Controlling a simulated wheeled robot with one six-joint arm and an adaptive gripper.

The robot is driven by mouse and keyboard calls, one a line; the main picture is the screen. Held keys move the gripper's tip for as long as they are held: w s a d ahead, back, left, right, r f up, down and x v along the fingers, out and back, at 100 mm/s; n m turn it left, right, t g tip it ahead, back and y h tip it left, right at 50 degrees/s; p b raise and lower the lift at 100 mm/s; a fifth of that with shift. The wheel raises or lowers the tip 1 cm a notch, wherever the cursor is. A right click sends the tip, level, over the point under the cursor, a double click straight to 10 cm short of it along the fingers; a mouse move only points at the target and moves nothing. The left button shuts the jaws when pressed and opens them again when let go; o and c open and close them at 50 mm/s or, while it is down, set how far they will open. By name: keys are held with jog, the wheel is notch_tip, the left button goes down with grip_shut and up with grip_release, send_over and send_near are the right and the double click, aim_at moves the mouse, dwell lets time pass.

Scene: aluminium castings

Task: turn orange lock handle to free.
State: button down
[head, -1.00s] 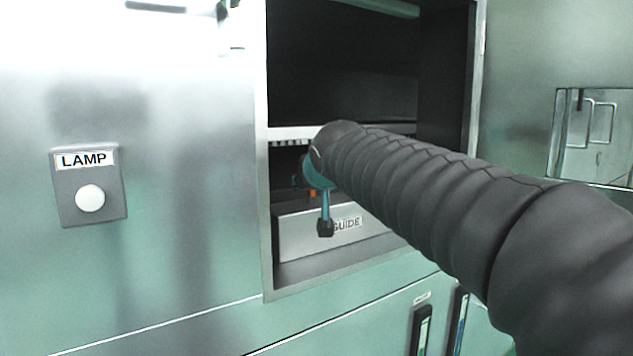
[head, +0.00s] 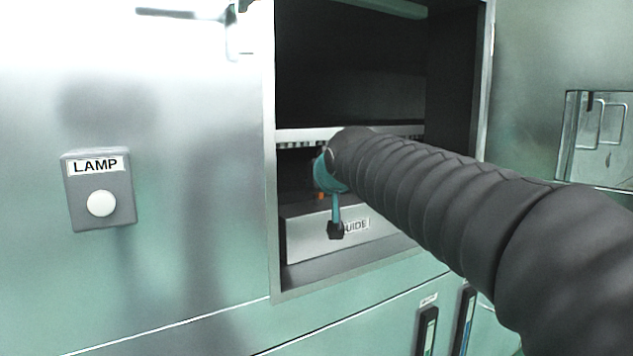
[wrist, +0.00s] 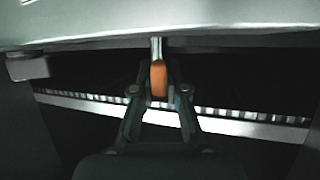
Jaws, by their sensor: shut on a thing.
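The orange lock handle (wrist: 158,78) hangs from a pale metal stem in the upper middle of the wrist view. My gripper (wrist: 159,92) is shut on it, with one dark finger on each side. In the head view a small bit of orange (head: 321,195) shows below my wrist, inside the open cabinet bay. My arm and wrist hide most of the handle and the fingers there, so its exact angle cannot be told from that view.
The bay's metal frame (head: 271,190) stands close around my arm. A box labelled GUIDE (head: 305,240) sits low in the bay, below my wrist. A toothed rail (wrist: 230,113) crosses behind the fingers. A LAMP button box (head: 100,190) is on the left panel.

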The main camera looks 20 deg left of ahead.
jog(key=shift+f+n+g+y+p, duration=0.1)
jog(key=shift+n+g+y+p, duration=0.2)
jog(key=shift+n+p, duration=0.15)
jog(key=shift+f+y, duration=0.15)
jog(key=shift+y, duration=0.15)
jog(key=shift+f+n+g+b, duration=0.1)
jog(key=shift+n+g+b, duration=0.2)
jog(key=shift+n+b, duration=0.05)
jog(key=shift+w+d+f+n+g+y+b, duration=0.15)
jog(key=shift+n+g+y+b, duration=0.35)
jog(key=shift+b, duration=0.7)
jog(key=shift+n+y+b, duration=0.4)
jog(key=shift+b, duration=0.2)
jog(key=shift+r+g, duration=0.3)
jog(key=shift+r, duration=0.05)
jog(key=c, duration=1.2)
grip_release()
jog(key=shift+r, duration=0.1)
